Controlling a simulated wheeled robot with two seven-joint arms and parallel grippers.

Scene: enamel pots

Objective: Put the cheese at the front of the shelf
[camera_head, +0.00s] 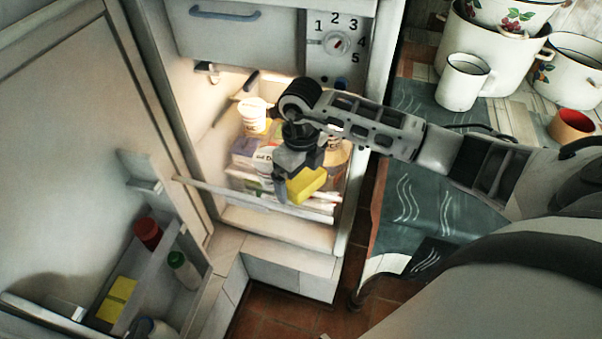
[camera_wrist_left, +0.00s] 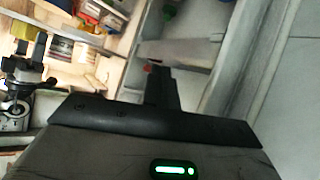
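The cheese (camera_head: 306,186) is a yellow block at the front of the open fridge shelf (camera_head: 232,191). My right gripper (camera_head: 297,172) comes in from the right and points down, with its fingers shut around the cheese. I cannot tell whether the cheese touches the shelf. My left gripper is outside the head view; its dark body and one finger (camera_wrist_left: 160,88) show in the left wrist view, but its opening cannot be judged. My right gripper also appears at the left edge of the left wrist view (camera_wrist_left: 18,92).
A white tub (camera_head: 254,115) and several cartons (camera_head: 246,152) fill the shelf behind and left of my gripper. The open fridge door (camera_head: 75,130) stands at left, with bottles and a yellow block in its rack (camera_head: 150,285). Enamel pots (camera_head: 478,50) stand on the right.

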